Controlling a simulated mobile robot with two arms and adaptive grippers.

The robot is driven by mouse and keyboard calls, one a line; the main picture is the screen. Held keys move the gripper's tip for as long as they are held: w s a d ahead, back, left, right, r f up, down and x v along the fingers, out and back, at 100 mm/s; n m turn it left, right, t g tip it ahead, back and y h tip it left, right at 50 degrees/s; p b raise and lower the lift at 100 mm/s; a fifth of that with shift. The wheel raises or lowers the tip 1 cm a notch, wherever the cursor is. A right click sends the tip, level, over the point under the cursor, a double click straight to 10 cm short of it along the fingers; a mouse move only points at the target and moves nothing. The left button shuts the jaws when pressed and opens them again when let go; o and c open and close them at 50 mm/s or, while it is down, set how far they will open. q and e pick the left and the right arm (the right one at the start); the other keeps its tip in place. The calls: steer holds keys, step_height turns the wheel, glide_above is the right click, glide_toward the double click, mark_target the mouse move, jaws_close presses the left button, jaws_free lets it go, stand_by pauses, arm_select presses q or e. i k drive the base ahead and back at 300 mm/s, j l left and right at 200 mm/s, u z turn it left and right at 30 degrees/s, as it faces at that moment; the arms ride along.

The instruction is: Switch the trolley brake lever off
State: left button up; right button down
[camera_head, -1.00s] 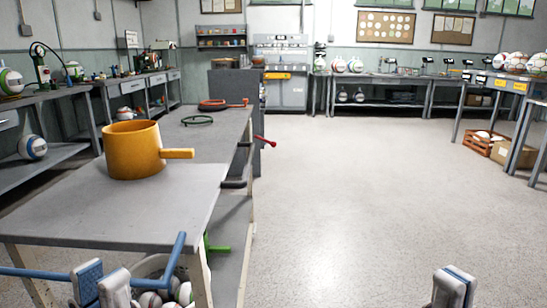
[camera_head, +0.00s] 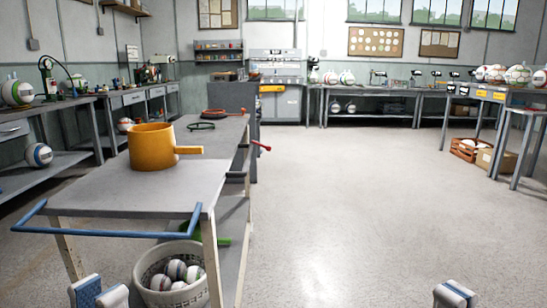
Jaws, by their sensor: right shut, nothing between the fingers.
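The grey-topped trolley (camera_head: 120,194) stands at the left on pale legs, with a blue push handle (camera_head: 110,234) across its near end. A green lever (camera_head: 222,241) shows low by its near right leg, partly hidden. A red-ended lever (camera_head: 262,146) sticks out to the right farther back; I cannot tell which of these is the brake lever. My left gripper (camera_head: 98,292) is open and empty at the bottom edge, nearer me than the handle and apart from it. My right gripper (camera_head: 455,294) is shut and empty at the bottom right, over open floor.
An orange pot-like part (camera_head: 152,149) with a side handle sits on the trolley top. A white basket (camera_head: 143,278) of balls is below. Workbenches line the left and back walls. The floor (camera_head: 350,210) right of the trolley is clear.

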mark_target(268, 148)
steer(key=z, duration=0.65)
steer(key=i+l, duration=0.15)
steer(key=i, duration=0.3)
steer(key=i+l, duration=0.15)
steer(key=i, duration=0.35)
steer(key=i+l, duration=0.2)
steer(key=i, duration=0.25)
steer(key=i+u, duration=0.35)
steer(key=i, duration=0.15)
steer(key=i+u, duration=0.35)
steer(key=i, duration=0.15)
steer(key=i+l+u, duration=0.2)
steer(key=i+u, duration=0.15)
steer(key=i, duration=0.15)
steer(key=i+l+u, duration=0.3)
steer(key=i+u, duration=0.25)
steer(key=i+l+u, duration=0.1)
steer(key=i+u, duration=0.2)
